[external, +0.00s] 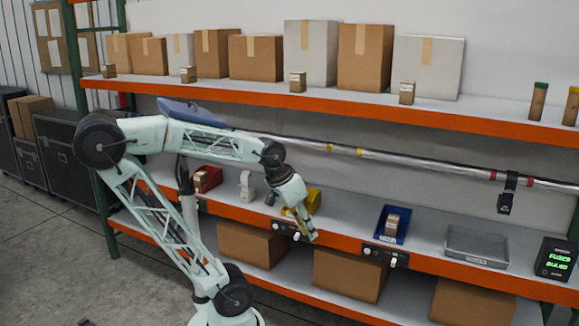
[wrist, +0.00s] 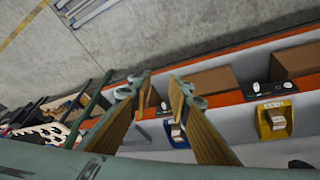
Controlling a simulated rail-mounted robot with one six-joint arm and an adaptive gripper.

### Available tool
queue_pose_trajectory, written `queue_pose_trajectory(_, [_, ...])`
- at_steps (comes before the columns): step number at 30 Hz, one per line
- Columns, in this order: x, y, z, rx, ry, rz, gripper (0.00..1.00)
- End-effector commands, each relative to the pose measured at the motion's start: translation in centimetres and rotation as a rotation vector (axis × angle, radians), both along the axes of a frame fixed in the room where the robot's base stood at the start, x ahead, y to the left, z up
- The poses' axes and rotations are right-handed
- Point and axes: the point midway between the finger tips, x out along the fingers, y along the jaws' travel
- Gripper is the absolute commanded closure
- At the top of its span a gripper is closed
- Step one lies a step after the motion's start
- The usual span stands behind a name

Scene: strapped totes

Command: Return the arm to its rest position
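My arm (external: 205,143) is bent, its upper link running up from the base and its forearm reaching right toward the lower shelf. My gripper (external: 308,229) points downward in front of the orange shelf edge, partly covering the yellow tote (external: 314,198). In the wrist view, my gripper (wrist: 160,92) shows two fingers apart with nothing between them. The yellow tote (wrist: 285,121) and the blue tote (wrist: 169,135), each with small boxes inside, lie beyond the fingers there.
A red tote (external: 204,184), the blue tote (external: 380,223), a grey tray (external: 476,246) and a "FUSES BULBS" display (external: 555,259) stand on the middle shelf. A metal rail (external: 400,159) runs above them. Cartons (external: 351,274) fill the bottom shelf. The floor in front is largely clear.

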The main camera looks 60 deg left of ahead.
Motion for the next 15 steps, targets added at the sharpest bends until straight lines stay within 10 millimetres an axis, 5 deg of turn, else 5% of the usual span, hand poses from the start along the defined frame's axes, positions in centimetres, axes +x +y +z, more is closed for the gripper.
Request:
queue_pose_trajectory(6, [-4.4,1.8,-1.8,0.052,0.061,-0.012,0.82])
queue_pose_trajectory(15, [-5.6,2.3,-2.4,0.066,0.081,-0.017,0.82])
